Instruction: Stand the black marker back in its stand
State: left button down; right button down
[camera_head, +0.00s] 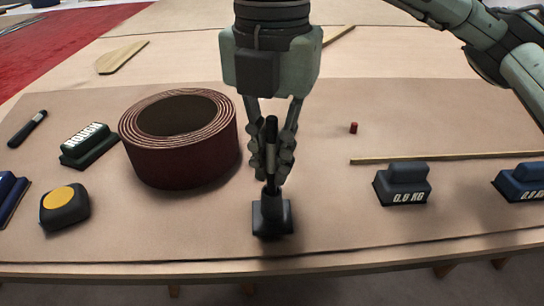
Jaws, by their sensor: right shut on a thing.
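The black marker (271,127) is upright between the fingers of my right gripper (271,165), which is shut on it around its middle. Its dark upper end sticks up between the fingers. The small dark stand (272,219) is on the table directly below the gripper. The marker's lower end meets the top of the stand in this view; I cannot tell how deep it sits in it. The fingers partly hide the marker's middle. My left gripper is not in view.
A dark red abrasive roll (180,160) stands close left of the gripper. Further left are a green-black block (88,146), a tape measure (65,208) and a dark pen-like tool (27,129). At right are a weight (403,184), a wooden strip (445,158) and a red piece (354,128).

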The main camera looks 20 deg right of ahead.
jog(key=shift+f+b, duration=0.25)
jog(key=shift+b, duration=0.15)
dwell(0.4)
jog(key=c, duration=1.5)
grip_release()
jog(key=shift+c, duration=0.2)
jog(key=shift+r, duration=0.15)
notch_tip(320, 180, up, 12)
jog(key=shift+f, duration=0.1)
